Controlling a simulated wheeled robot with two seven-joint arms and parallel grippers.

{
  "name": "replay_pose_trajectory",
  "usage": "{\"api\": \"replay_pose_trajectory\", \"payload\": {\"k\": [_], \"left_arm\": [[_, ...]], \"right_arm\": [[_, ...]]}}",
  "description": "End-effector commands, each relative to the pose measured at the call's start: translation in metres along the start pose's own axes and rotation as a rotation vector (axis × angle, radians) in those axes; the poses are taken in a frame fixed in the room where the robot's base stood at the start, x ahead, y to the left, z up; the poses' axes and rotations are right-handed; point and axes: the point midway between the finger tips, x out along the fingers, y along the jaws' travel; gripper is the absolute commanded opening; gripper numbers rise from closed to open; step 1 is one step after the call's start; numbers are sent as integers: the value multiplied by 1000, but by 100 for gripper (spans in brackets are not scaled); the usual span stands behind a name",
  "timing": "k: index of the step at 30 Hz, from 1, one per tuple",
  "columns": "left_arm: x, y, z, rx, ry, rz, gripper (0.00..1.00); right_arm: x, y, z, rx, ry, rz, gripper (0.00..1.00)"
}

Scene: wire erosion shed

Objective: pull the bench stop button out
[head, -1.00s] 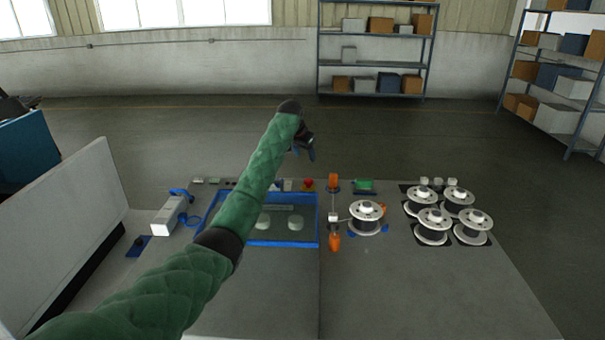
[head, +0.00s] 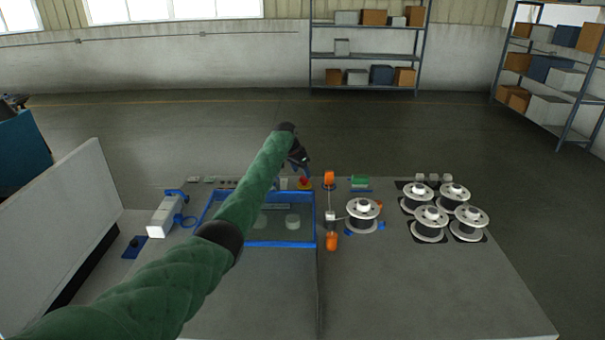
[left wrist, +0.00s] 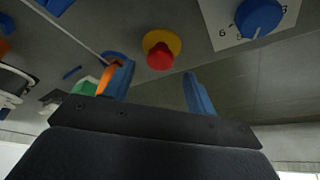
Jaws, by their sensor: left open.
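The bench stop button is a red mushroom head (left wrist: 160,57) on a yellow collar (left wrist: 163,39) in the left wrist view. In the head view the red button (head: 304,182) shows at the back edge of the bench, just below my gripper. My left gripper (head: 303,168) is above and close to it. In the left wrist view my left gripper (left wrist: 158,88) has its two blue fingers spread apart, with the red head showing beyond and between them. No contact with the button shows. My right gripper is in neither view.
A blue dial (left wrist: 259,17) on a numbered plate is beside the button. A blue-framed tank (head: 270,245) lies in front, with orange rollers (head: 329,178) and several wire spools (head: 430,222) to the right. The front of the bench (head: 420,290) is clear.

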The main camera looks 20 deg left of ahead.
Motion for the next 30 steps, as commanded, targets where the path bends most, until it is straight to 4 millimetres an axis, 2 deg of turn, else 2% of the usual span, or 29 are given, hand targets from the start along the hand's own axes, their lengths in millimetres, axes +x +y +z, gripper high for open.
{"api": "replay_pose_trajectory", "payload": {"k": [3, 9, 20, 28, 30], "left_arm": [[13, 1, 0, -2, -2, 2, 56], [28, 0, 0, -1, -2, 1, 56], [31, 0, 0, -1, 0, 0, 56], [31, 0, 1, -1, -1, -1, 3], [31, 0, 0, -1, 0, -1, 0]], "right_arm": [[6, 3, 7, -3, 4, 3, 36], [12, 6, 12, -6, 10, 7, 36], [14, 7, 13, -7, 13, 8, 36], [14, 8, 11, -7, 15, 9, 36], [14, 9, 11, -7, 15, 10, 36]]}}
